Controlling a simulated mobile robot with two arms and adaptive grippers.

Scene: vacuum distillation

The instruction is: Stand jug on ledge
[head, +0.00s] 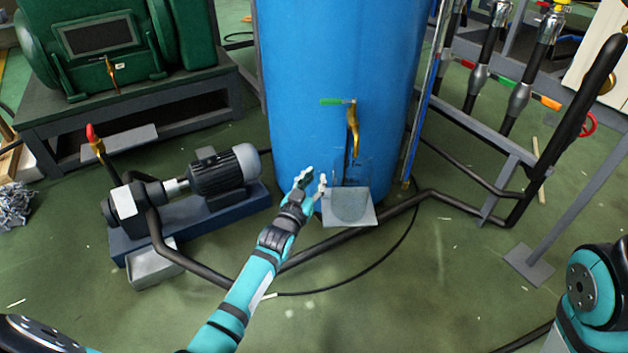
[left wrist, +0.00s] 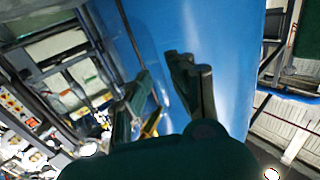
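A clear, see-through jug (head: 352,173) appears to stand upright on the small grey ledge (head: 367,218) at the foot of the blue tank. It is under the brass tap; its outline is faint. My left gripper (head: 313,182) is just left of the jug, with its fingers apart and no jug between them. Whether a finger touches the jug I cannot tell. My right gripper is out of view; only part of that arm shows.
The brass tap (head: 353,130) with a green handle hangs over the ledge from the blue tank (head: 335,60). A pump (head: 222,172) stands to the left, and black pipes (head: 330,245) run across the floor in front. A pipe rack (head: 475,130) is on the right.

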